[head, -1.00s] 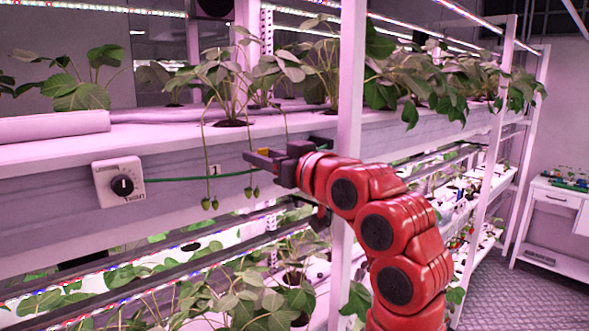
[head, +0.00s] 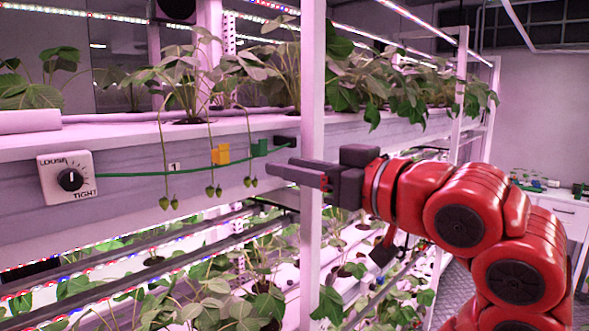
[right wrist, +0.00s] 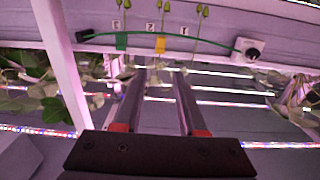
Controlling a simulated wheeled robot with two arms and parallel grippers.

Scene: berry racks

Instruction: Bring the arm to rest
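My right gripper (head: 285,174) is in front of the rack post, with its fingers pointing left. The right wrist view shows its two fingers (right wrist: 158,75) apart with nothing between them. A green cord (head: 125,173) runs along the shelf front from a dial (head: 67,178) marked LOOSE and TIGHT to a dark block (head: 286,140). My left gripper is not in view.
Strawberry stems with green berries (head: 213,190) hang over the shelf front. The white rack post (head: 312,100) stands behind my gripper. Lower shelves hold more plants (head: 230,300). A white cabinet (head: 560,208) stands at the far right.

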